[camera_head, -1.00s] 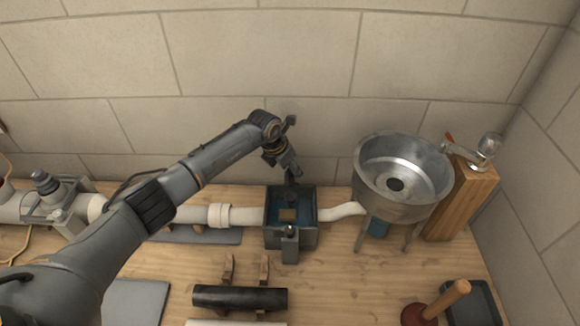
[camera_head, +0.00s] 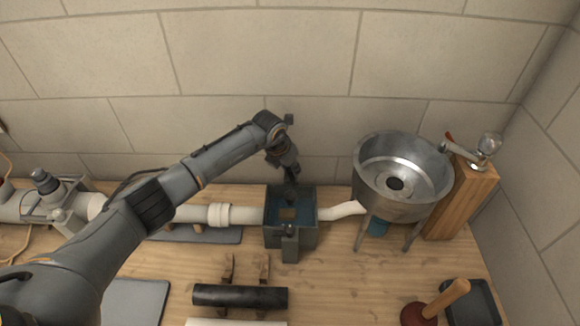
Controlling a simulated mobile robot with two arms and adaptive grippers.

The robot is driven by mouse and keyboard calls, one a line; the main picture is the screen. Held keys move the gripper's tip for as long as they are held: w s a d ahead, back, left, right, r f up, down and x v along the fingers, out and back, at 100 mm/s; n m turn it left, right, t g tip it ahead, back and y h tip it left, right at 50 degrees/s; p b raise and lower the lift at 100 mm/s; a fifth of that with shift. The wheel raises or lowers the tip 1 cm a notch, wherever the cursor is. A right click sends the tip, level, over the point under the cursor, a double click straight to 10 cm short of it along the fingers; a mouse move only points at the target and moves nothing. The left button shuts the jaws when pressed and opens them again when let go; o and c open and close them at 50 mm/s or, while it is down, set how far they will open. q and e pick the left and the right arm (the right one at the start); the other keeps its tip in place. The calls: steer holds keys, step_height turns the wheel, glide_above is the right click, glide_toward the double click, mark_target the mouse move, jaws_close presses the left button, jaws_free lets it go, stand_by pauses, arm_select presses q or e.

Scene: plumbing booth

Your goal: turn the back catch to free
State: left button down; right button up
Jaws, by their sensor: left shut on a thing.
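My left gripper (camera_head: 290,180) points down at the back rim of a dark grey open box (camera_head: 303,237) in the white pipe line. It is shut on a small part at that back edge, where the back catch sits. The back catch itself is hidden by the gripper and too small to make out. A front catch (camera_head: 290,243) stands at the box's front wall. The inside of the box is bluish with a tan patch at the bottom. My right gripper is not in view.
A metal sink bowl (camera_head: 420,205) on legs stands right of the box, beside a wooden block (camera_head: 462,202) with a tap. A black pipe (camera_head: 240,297) lies on supports in front. The wall is close behind.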

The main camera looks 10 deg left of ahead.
arm_select(q)
steer(key=n, duration=0.1)
steer(key=n+y+b, duration=0.1)
steer(key=n, duration=0.1)
steer(key=shift+d+f+n+t, duration=0.15)
steer(key=shift+n+t, duration=0.15)
steer(key=n+y+b, duration=0.1)
steer(key=n+b, duration=0.1)
steer(key=n, duration=0.1)
steer(key=shift+f+n+y+b, duration=0.1)
steer(key=shift+n+y+b, duration=0.2)
steer(key=shift+y+b, duration=0.1)
steer(key=n+y+b, duration=0.1)
steer(key=n+b, duration=0.2)
steer(key=n+g+y+b, duration=0.1)
steer(key=n+b, duration=0.2)
steer(key=shift+w+d, duration=0.1)
steer(key=shift+d, duration=0.1)
steer(key=shift+r+n+g+y+b, duration=0.15)
steer(key=shift+n+g+b, duration=0.15)
steer(key=shift+n+b, duration=0.4)
steer(key=shift+r+n+g+y+b, duration=0.15)
steer(key=shift+n+g+b, duration=0.15)
steer(key=shift+n+b, duration=0.4)
steer(key=c, duration=1.1)
jaws_free()
steer(key=shift+f, duration=0.1)
steer(key=shift+o, duration=0.2)
